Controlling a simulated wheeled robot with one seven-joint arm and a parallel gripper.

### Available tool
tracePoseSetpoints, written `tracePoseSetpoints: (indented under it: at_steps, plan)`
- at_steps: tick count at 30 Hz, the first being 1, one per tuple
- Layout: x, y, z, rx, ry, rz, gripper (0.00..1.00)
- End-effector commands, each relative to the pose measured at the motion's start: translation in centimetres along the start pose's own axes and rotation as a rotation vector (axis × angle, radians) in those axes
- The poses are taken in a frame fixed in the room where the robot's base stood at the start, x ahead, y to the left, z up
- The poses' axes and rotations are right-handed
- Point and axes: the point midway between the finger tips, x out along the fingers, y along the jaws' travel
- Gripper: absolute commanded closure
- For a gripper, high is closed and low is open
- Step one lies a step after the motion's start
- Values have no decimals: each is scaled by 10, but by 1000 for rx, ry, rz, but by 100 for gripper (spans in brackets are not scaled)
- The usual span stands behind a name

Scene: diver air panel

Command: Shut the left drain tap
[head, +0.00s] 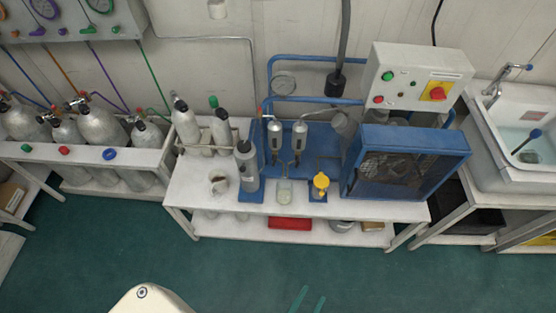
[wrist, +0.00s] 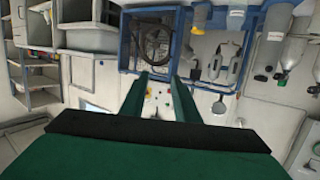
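Two silver filter cylinders hang side by side on the blue compressor frame in the head view, the left one (head: 275,138) and the right one (head: 299,138). Thin dark drain fittings show under them, the left drain tap (head: 275,160) and the right one (head: 296,160). They are too small to tell whether either is open or shut. A clear jar (head: 285,191) stands below them. My gripper (head: 311,292) is at the bottom edge of the head view, well short of the bench. In the wrist view its two green fingers (wrist: 159,77) are apart with nothing between them.
A blue-framed fan guard (head: 405,165) stands right of the filters. A grey bottle (head: 247,170), a white cup (head: 218,183) and a yellow-topped container (head: 320,185) stand along the bench (head: 390,212) front. The green floor (head: 240,270) before the bench is clear.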

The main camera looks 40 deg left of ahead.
Motion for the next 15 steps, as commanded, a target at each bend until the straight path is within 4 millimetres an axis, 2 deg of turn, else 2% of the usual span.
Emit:
tracePoseSetpoints:
  at_steps: [1,8,15]
  plan:
    - [16,-8,8,4,16,-28,72]
    - [88,-54,43,28,63,-156,72]
    - [166,-124,62,53,104,-293,72]
